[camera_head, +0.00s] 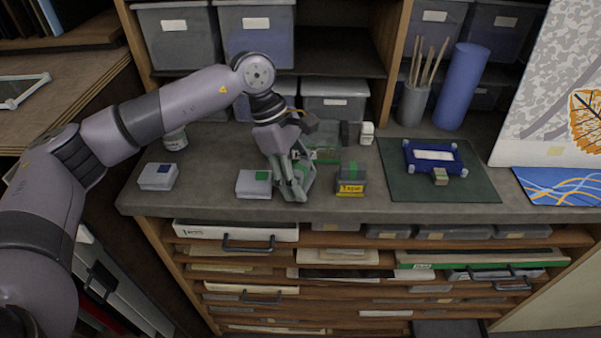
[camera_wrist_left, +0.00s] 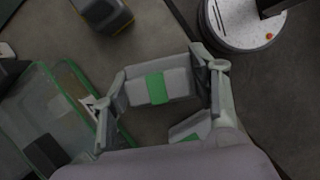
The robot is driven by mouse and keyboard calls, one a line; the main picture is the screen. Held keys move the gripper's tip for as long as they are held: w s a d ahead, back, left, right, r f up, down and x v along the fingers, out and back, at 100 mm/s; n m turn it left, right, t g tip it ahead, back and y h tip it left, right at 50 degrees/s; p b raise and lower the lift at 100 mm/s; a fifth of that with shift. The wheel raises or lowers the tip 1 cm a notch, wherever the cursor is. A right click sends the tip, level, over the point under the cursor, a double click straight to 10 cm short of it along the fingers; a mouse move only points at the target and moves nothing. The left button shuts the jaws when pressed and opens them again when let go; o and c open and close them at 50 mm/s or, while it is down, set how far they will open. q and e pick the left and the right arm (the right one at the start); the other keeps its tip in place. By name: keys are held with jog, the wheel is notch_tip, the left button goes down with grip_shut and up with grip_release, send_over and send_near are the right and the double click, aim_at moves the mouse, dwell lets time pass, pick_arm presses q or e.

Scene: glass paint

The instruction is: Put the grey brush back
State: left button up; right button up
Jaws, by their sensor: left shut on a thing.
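My left gripper (camera_head: 292,192) is low over the grey worktop, between a white box with a green patch and a yellow-labelled tape block. It is shut on a pale grey block with a green band (camera_wrist_left: 158,87), seen between its fingers in the left wrist view. I cannot tell whether this block is the grey brush. In the head view the block (camera_head: 303,172) is partly hidden by the fingers. A grey cup (camera_head: 413,106) at the back holds several thin wooden sticks. My right gripper is not in view.
A green-edged clear box (camera_head: 325,155) stands just behind my gripper. The tape block (camera_head: 350,180) is close on the right, the white box (camera_head: 253,184) on the left. A blue frame (camera_head: 434,157) lies on a dark green mat (camera_head: 400,185). Shelf bins stand behind.

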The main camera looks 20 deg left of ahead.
pick_arm(q)
jog(key=shift+f+b, duration=0.2)
jog(key=shift+b, duration=0.1)
jog(key=o, duration=1)
jog(key=shift+r, duration=0.1)
jog(key=shift+r, duration=0.15)
jog(key=b+v, duration=0.1)
jog(key=v, duration=1.1)
